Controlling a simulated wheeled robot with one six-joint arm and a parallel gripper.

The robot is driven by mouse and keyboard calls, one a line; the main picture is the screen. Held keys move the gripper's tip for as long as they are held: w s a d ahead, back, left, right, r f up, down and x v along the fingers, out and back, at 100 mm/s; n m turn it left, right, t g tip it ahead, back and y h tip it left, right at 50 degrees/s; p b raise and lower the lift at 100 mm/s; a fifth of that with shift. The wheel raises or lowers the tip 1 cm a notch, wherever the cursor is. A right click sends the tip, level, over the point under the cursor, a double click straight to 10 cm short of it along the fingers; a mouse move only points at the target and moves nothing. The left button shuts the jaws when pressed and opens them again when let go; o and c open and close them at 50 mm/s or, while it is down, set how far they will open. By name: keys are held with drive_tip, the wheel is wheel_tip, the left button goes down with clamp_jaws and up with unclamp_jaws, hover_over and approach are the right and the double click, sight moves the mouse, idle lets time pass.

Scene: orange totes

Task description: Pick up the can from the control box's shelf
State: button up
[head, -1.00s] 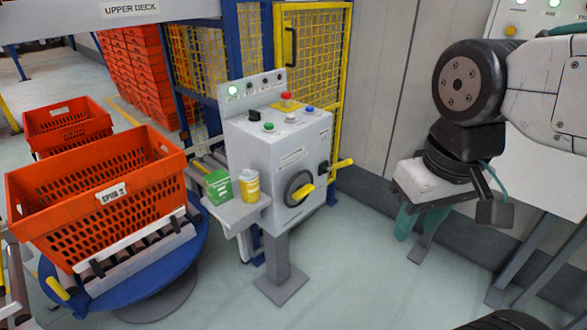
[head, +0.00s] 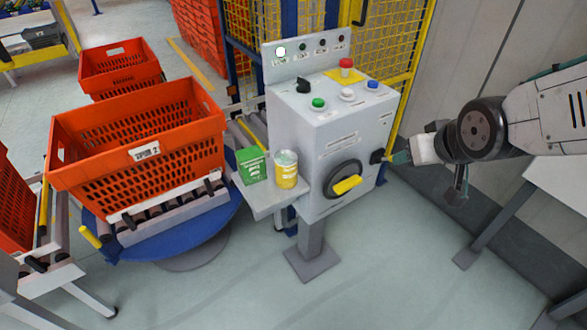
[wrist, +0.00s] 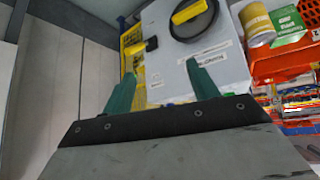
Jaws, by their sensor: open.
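The yellow can (head: 286,170) with a pale band and light top stands upright on the small grey shelf (head: 262,204) at the left of the control box (head: 325,138). It also shows in the wrist view, where the can (wrist: 258,24) is at the upper right, partly cut off by the frame edge. My gripper (head: 398,158) is to the right of the control box, well apart from the can. In the wrist view my gripper's two green fingers (wrist: 163,82) are spread with nothing between them, in front of the box's face.
A green carton (head: 251,165) stands close beside the can on the left. The box has a yellow-handled dial (head: 347,184) and top buttons. An orange tote (head: 140,150) sits on a blue turntable (head: 205,231) left of the shelf. The floor in front is clear.

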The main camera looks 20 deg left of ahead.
drive_tip(key=w+a+f+n+t+y, duration=0.1)
drive_tip(key=a+f, duration=0.1)
drive_tip(key=a, duration=0.3)
drive_tip(key=w+a+f+n+y, duration=0.1)
drive_tip(key=a+f+y, duration=0.15)
drive_tip(key=a, duration=0.35)
drive_tip(key=n+y, duration=0.3)
drive_tip(key=y, duration=0.1)
approach(290, 161)
drive_tip(key=w+a+f, duration=0.1)
drive_tip(key=a+f, duration=0.1)
drive_tip(key=shift+w+a+t, duration=0.25)
drive_tip(key=shift+a+t, duration=0.05)
drive_tip(key=shift+a, duration=0.1)
drive_tip(key=x, duration=0.7)
drive_tip(key=shift+w, duration=0.2)
drive_tip(key=shift+r, duration=0.1)
drive_tip(key=c, duration=0.8)
drive_tip(key=shift+c, duration=0.2)
